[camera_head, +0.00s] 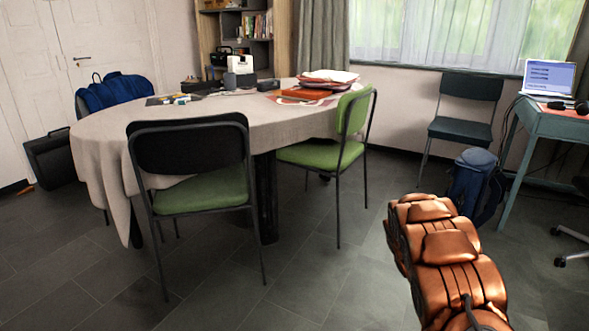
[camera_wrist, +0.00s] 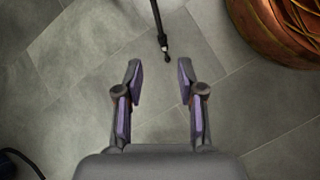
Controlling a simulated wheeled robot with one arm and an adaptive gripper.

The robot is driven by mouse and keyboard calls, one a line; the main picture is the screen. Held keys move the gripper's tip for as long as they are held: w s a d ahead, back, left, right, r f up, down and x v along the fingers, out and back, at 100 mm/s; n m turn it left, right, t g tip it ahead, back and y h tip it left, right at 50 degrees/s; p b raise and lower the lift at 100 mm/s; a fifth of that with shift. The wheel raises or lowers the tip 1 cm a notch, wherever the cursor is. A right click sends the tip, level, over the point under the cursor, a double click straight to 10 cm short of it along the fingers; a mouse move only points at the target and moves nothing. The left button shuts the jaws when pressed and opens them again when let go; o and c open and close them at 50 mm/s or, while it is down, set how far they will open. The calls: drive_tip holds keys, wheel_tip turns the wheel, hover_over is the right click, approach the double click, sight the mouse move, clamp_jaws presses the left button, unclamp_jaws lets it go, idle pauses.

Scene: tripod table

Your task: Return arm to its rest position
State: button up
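My gripper (camera_wrist: 158,85) shows in the wrist view with its two fingers spread apart, and nothing is between them. It points down at grey floor tiles. A thin dark leg with a rounded foot (camera_wrist: 165,50) stands on the floor just beyond the fingertips, apart from them. In the head view my copper-coloured arm rises at the lower right, over the floor. My gripper cannot be made out in that view.
A table with a pale cloth (camera_head: 105,148) stands left of centre, with a black and green chair (camera_head: 200,198) and a green chair (camera_head: 330,153) at it. A blue backpack (camera_head: 472,182) sits near the desk (camera_head: 560,122) and dark chair (camera_head: 462,130). Floor (camera_head: 320,285) between is clear.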

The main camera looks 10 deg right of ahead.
drive_tip(key=s+a+r+m+t+p, duration=0.1)
drive_tip(key=s+a+r+p, duration=0.4)
drive_tip(key=r, duration=0.7)
drive_tip(key=s+a+r+m+y+p, duration=0.1)
drive_tip(key=a+r+p, duration=0.45)
drive_tip(key=r, duration=0.75)
drive_tip(key=s+a+r+m+t+p, duration=0.1)
drive_tip(key=s+a+r+p, duration=0.1)
drive_tip(key=r+p, duration=0.75)
drive_tip(key=s+a+r+y+p, duration=0.1)
drive_tip(key=s+a+r+p, duration=0.4)
drive_tip(key=r, duration=0.4)
drive_tip(key=s+a+r+t+y+p, duration=0.1)
drive_tip(key=s+a+r+p, duration=0.5)
drive_tip(key=r, duration=0.3)
drive_tip(key=s+a+r+m+t+y+p, duration=0.1)
drive_tip(key=s+a+r+p, duration=0.4)
drive_tip(key=r, duration=0.4)
drive_tip(key=shift+s+a+p, duration=0.2)
drive_tip(key=shift+s+p, duration=0.15)
drive_tip(key=shift+s, duration=0.5)
drive_tip(key=shift+a, duration=0.1)
